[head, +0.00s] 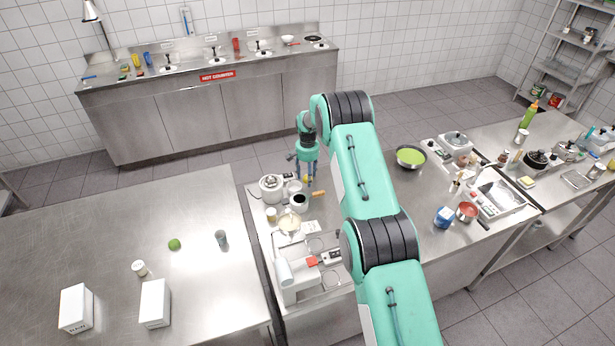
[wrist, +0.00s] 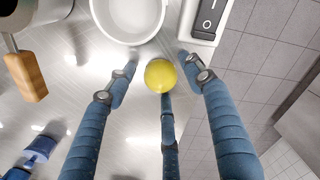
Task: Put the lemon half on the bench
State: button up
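The lemon half (wrist: 160,75) is a round yellow thing on the steel surface, next to a white bowl in the wrist view. In the head view it is a small yellow spot (head: 306,177) by my fingertips. My gripper (wrist: 161,72) has three blue fingers spread apart around the lemon half, with gaps at the left and right fingers. The third fingertip overlaps its lower edge in the picture; I cannot tell whether they touch. In the head view my gripper (head: 307,183) points down over the far end of the middle bench (head: 262,232). Another steel bench (head: 205,207) stands at left.
The white bowl (wrist: 130,12) and a machine with a switch (wrist: 208,22) stand close to the fingers. A pan's wooden handle (wrist: 27,77) lies at left. The left bench holds a green lime (head: 174,244), a grey cup (head: 221,238) and white boxes (head: 155,303), with free room between.

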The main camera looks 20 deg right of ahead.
jog(key=shift+r, duration=0.2)
notch_tip(320, 180, up, 12)
dwell(0.9)
jog(key=shift+r, duration=0.1)
dwell(0.4)
